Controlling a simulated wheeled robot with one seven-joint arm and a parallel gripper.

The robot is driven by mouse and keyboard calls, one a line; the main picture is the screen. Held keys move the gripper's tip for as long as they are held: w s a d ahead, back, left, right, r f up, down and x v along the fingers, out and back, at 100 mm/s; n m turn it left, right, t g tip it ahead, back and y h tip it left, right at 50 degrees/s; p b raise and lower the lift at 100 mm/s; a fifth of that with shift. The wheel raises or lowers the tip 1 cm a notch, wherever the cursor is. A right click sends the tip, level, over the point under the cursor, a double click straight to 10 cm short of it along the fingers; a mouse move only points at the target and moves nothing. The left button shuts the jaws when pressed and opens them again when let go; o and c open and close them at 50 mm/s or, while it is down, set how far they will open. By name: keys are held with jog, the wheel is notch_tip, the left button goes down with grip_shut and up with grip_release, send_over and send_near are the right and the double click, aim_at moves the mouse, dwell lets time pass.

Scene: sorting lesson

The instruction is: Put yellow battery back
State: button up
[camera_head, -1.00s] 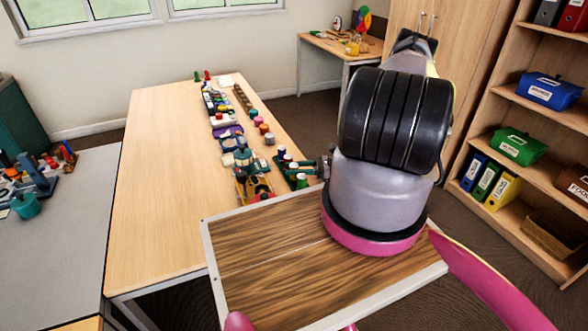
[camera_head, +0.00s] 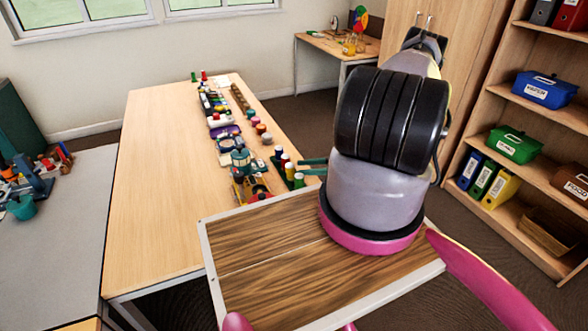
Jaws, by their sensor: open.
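The yellow battery (camera_head: 289,170) stands upright in a short row of small cylinders near the right edge of the long table. A red-topped one (camera_head: 284,160) and a blue one (camera_head: 278,151) stand behind it, and a green one (camera_head: 298,180) stands in front. The dark holder under the row is mostly hidden. My gripper (camera_head: 305,167) is just right of the yellow battery, its two green fingers pointing left and spread apart, with nothing seen between them. The gripper's base is hidden behind my arm.
The long wooden table (camera_head: 150,200) has a line of toys and coloured pots (camera_head: 255,121) beside the row; its left half is clear. A grey table (camera_head: 65,240) with tools stands at left. Shelves (camera_head: 540,110) with binders and boxes stand at right.

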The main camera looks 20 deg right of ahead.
jog(key=v, duration=0.7)
jog(key=w+a+r+n+g+h, duration=0.1)
jog(key=a+r+n+g+h, duration=0.2)
jog(key=r, duration=0.8)
jog(key=w+a+r+n+g+h, duration=0.2)
jog(key=r+n, duration=0.2)
jog(key=r, duration=0.6)
jog(key=w+a+r+n+g+h, duration=0.1)
jog(key=a+r+n+g+h, duration=0.2)
jog(key=r, duration=0.8)
jog(key=s+a+r+n+t+h, duration=0.3)
jog(key=s+r, duration=0.5)
jog(key=r, duration=0.3)
jog(key=s+a+r+n+t+h, duration=0.2)
jog(key=s+a+r+n+t, duration=0.3)
jog(key=s+a+r, duration=0.2)
notch_tip(320, 180, up, 4)
jog(key=shift+s+a+f+h, duration=0.15)
jog(key=shift+s+h, duration=0.25)
jog(key=shift+s, duration=0.7)
